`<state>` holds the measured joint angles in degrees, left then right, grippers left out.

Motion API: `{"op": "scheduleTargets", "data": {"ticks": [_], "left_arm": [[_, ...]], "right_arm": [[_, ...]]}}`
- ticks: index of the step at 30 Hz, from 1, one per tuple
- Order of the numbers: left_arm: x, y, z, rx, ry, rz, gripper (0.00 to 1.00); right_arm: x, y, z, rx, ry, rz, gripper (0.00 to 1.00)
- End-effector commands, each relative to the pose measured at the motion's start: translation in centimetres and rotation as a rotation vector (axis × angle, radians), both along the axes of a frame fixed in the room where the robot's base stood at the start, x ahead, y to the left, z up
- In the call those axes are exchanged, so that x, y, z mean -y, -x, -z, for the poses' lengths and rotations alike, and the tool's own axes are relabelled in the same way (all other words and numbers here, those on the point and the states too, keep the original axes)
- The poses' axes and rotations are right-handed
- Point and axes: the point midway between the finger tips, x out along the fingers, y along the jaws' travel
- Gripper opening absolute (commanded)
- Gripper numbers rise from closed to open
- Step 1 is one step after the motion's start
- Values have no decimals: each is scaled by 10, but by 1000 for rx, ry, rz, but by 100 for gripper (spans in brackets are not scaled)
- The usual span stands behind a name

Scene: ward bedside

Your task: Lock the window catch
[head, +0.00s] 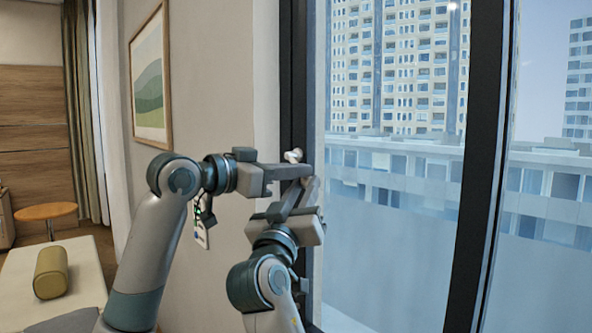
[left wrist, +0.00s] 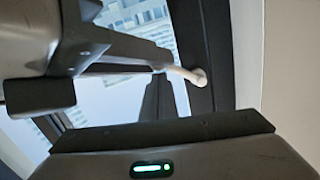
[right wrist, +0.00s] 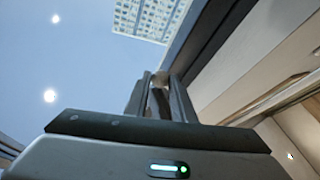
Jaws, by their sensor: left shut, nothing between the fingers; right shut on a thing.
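The window catch is a pale lever on the dark window frame. Its white end shows above my gripper fingers in the head view (head: 293,156). In the left wrist view the lever (left wrist: 184,73) reaches left from its round mount on the frame. My right gripper (head: 311,183) is shut on the lever's free end, which shows as a pale tip between the fingers in the right wrist view (right wrist: 160,77). My left gripper (head: 308,171) is shut and empty, close to the right fingers. In the left wrist view its fingertips (left wrist: 158,80) lie just below the lever; contact is unclear.
The window glass (head: 390,240) fills the right side, divided by a dark upright bar (head: 480,170). The wall with a framed picture (head: 150,80) is left of the window. A bed with a yellow-green bolster (head: 51,272) and a round wooden table (head: 45,211) stand at left.

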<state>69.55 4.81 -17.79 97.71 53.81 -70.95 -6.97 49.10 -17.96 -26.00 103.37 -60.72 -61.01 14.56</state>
Motion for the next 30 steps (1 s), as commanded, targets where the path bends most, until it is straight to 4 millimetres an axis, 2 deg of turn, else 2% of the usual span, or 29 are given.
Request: {"op": "scheduleTargets", "data": {"ticks": [1,2,3,4,23,30], "left_arm": [[0,-4,14,-24,-18,-4,0],[0,-4,15,-25,-19,-4,0],[0,-4,15,-26,-18,-4,0],[0,-4,15,-25,-19,-3,0],[0,-2,8,-14,-11,-1,0],[0,-2,8,-13,-10,-1,0]], "right_arm": [[1,3,-5,12,1,3,0],[1,3,-5,13,1,3,28],[2,3,-5,13,1,4,37],[2,3,-5,13,1,4,41],[1,1,-2,6,1,3,41],[-3,9,2,4,1,1,41]]}}
